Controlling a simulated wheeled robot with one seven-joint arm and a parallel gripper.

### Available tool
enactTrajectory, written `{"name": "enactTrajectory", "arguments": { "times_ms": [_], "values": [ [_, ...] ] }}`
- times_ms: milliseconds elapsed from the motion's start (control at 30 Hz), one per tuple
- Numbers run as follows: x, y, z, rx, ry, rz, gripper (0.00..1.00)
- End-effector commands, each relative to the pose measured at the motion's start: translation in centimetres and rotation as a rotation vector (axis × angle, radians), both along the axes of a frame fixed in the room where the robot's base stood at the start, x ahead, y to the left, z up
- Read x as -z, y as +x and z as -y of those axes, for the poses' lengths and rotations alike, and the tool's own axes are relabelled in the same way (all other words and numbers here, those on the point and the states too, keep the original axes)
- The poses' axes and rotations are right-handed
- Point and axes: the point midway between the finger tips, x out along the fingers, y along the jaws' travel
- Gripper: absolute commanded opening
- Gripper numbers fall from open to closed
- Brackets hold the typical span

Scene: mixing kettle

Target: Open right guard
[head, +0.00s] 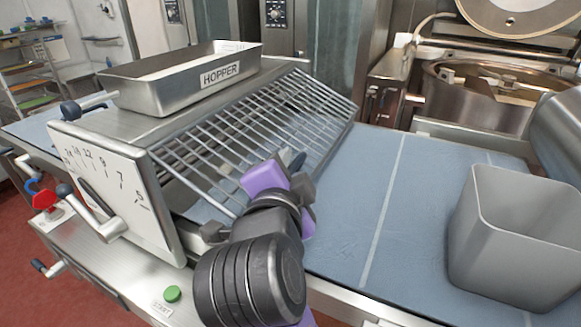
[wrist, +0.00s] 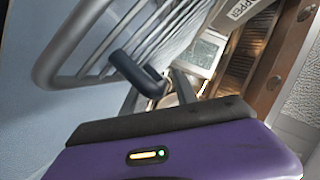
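The right guard (head: 265,125) is a sloped grille of metal bars on the right side of the machine, over the blue belt. It appears lowered, its lower edge near the belt. In the wrist view its bars (wrist: 90,45) fill the upper left, with a dark blue handle (wrist: 137,74) on it. My purple and black gripper (head: 285,175) is at the guard's lower front part, close to the handle. In the wrist view the handle lies just beyond the gripper's dark edge. The fingertips are not clearly shown, and contact with the handle cannot be told.
A steel hopper tray (head: 185,78) sits on top of the machine. A dial plate (head: 115,185) with a lever faces the front left. A grey bin (head: 515,235) stands on the belt (head: 360,200) at right. A kettle (head: 490,95) is behind. The belt between guard and bin is clear.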

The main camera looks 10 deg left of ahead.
Motion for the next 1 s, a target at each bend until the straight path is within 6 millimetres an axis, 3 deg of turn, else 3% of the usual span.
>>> {"name": "enactTrajectory", "arguments": {
  "times_ms": [167, 367, 1000],
  "values": [
    [0.00, 0.01, 0.00, 0.000, 0.000, 0.000, 0.35],
    [-0.01, -0.01, -0.01, 0.000, 0.000, 0.000, 0.00],
    [0.05, -0.05, -0.01, 0.000, -0.001, -0.001, 0.00]
  ]
}}
